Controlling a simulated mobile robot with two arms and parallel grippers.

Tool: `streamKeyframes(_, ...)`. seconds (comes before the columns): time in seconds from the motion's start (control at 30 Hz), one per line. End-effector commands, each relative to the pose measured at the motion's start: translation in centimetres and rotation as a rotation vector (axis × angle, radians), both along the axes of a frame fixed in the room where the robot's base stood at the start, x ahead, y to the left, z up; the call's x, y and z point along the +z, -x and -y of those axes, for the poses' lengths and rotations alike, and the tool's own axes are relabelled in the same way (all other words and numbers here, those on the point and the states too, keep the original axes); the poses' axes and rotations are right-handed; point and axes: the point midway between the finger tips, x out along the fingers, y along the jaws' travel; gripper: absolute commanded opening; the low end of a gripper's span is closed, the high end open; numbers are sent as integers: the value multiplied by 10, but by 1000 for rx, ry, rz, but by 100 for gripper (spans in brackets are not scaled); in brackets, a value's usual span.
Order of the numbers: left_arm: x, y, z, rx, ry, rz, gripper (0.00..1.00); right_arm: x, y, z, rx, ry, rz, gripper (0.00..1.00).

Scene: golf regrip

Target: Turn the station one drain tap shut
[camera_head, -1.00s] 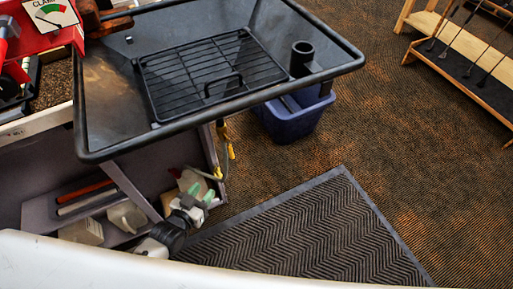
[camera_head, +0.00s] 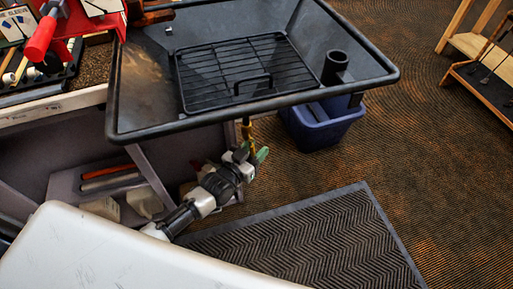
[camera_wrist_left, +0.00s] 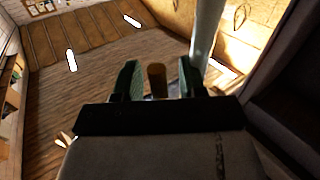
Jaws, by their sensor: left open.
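The black drain tray (camera_head: 215,35) of the station carries a wire rack on top. In the left wrist view, a yellow-brown piece, seemingly the tap's handle (camera_wrist_left: 156,78), stands between the two open fingers (camera_wrist_left: 158,82). I cannot tell whether the fingers touch it. My right gripper is not in view.
A blue bin (camera_head: 322,125) stands on the floor under the tray's right side. A grey shelf (camera_head: 165,150) with several items lies left of my arm. A dark mat (camera_head: 320,240) covers the floor in front. A wooden rack (camera_head: 485,60) stands at far right.

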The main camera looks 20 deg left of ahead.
Motion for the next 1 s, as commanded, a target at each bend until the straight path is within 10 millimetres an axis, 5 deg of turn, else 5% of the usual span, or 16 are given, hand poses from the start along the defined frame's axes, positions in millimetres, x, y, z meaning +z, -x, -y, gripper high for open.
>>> streamKeyframes(0.33, 0, -4, 1, 0, 0, -1, 40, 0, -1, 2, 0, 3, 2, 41)
streamKeyframes(0.6, 0, -3, 1, 0, 0, 0, 0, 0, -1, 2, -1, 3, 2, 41)
streamKeyframes(1.0, -1, -4, 2, 0, 9, 6, 0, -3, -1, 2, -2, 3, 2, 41)
